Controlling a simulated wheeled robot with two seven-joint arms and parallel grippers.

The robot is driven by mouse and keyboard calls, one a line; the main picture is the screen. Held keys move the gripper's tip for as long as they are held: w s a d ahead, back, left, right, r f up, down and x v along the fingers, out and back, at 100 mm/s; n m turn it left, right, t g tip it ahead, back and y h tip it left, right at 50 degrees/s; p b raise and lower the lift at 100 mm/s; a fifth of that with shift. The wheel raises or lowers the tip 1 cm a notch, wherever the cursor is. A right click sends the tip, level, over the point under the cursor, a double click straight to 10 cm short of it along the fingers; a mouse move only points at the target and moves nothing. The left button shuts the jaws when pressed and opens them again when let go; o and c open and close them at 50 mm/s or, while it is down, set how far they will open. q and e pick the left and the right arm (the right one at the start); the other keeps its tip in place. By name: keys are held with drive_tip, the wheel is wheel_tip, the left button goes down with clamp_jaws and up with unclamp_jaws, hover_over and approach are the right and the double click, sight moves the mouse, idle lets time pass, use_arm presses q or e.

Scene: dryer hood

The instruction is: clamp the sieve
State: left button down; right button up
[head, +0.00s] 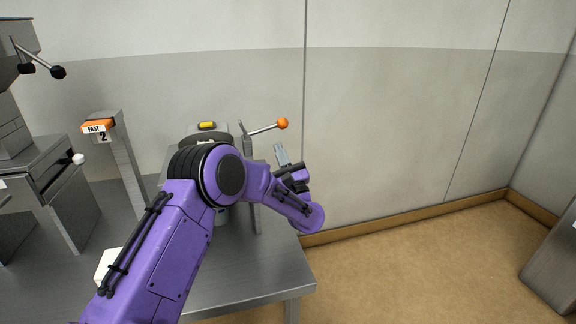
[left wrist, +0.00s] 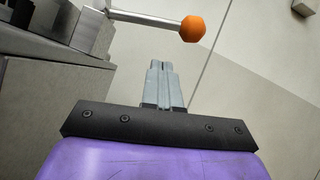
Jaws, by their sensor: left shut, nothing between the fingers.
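A lever with an orange ball knob (head: 282,123) stands out to the right from a grey machine (head: 207,132) at the back of the table. The orange knob (left wrist: 193,28) also shows at the top of the left wrist view, on a metal rod. My left gripper (head: 281,152) is shut and empty, just below the knob and apart from it. Its closed fingers (left wrist: 160,68) point up toward the rod in the left wrist view. My left arm covers much of the machine, and I cannot make out a sieve. My right gripper is out of view.
A post with an orange label reading FAST (head: 98,126) stands on the steel table (head: 250,285) left of the machine. Another grey machine (head: 30,165) with black and white knobs is at the far left. The wall is close behind; open floor lies to the right.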

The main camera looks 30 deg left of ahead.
use_arm(q)
drive_tip(key=r, duration=0.2)
drive_tip(key=a+r+p, duration=0.1)
drive_tip(key=shift+s+a+r, duration=0.1)
drive_tip(key=shift+a+r, duration=0.05)
drive_tip(key=shift+r, duration=0.25)
drive_tip(key=s+a+r+n+g+h+b, duration=0.2)
drive_tip(key=r+n+g+b, duration=0.6)
drive_tip(key=n+b, duration=1)
drive_tip(key=shift+s+a+r+n+g+h+b, duration=0.3)
drive_tip(key=shift+s+n+g, duration=0.3)
drive_tip(key=shift+g, duration=0.8)
